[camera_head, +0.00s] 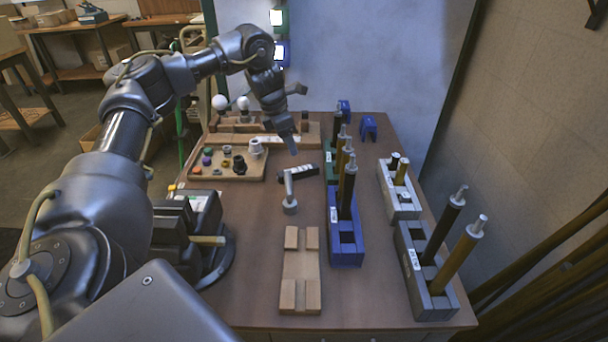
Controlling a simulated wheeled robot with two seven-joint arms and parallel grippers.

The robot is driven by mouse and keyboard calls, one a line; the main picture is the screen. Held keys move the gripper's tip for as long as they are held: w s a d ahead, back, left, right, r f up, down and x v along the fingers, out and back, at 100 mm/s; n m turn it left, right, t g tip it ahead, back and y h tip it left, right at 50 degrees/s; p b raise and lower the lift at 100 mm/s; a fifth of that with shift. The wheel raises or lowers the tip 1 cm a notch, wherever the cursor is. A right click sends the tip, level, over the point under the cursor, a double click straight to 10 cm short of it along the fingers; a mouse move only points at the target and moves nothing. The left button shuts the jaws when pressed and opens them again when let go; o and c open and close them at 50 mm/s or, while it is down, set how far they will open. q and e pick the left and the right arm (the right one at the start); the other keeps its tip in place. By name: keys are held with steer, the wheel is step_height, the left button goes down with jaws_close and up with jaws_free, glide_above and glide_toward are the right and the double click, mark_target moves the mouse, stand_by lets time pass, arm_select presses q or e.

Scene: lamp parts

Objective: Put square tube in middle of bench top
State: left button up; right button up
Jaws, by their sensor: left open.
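Tubes stand upright in holders on the bench top (262,222). The blue holder (346,251) at the middle holds a black tube and a gold tube (348,185). The grey holder (413,262) at the right holds a black tube (443,228) and a gold tube (457,259), leaning in the picture. I cannot tell for sure which tubes are square. My left gripper (294,122) is open and empty above the back middle of the bench, left of the tubes and apart from them. My right gripper is out of view.
A wooden fixture (300,268) with corner blocks lies at the front middle. A grey angled part (289,192) stands behind it. A parts tray (228,170) with small pieces and bulbs are at the back left. A dark vise-like device (185,235) is at left. A smaller grey holder (402,198) is at right.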

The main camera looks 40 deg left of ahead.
arm_select(q)
steer(key=b, duration=0.2)
glide_above(298, 169)
steer(key=s, duration=0.1)
steer(key=f, duration=0.5)
steer(key=shift+s+a+f, duration=0.1)
steer(key=shift+a+f, duration=0.05)
steer(key=shift+a, duration=0.2)
steer(key=shift+p+x, duration=0.55)
steer(key=shift+x, duration=2.05)
steer(key=shift+s, duration=0.15)
jaws_close()
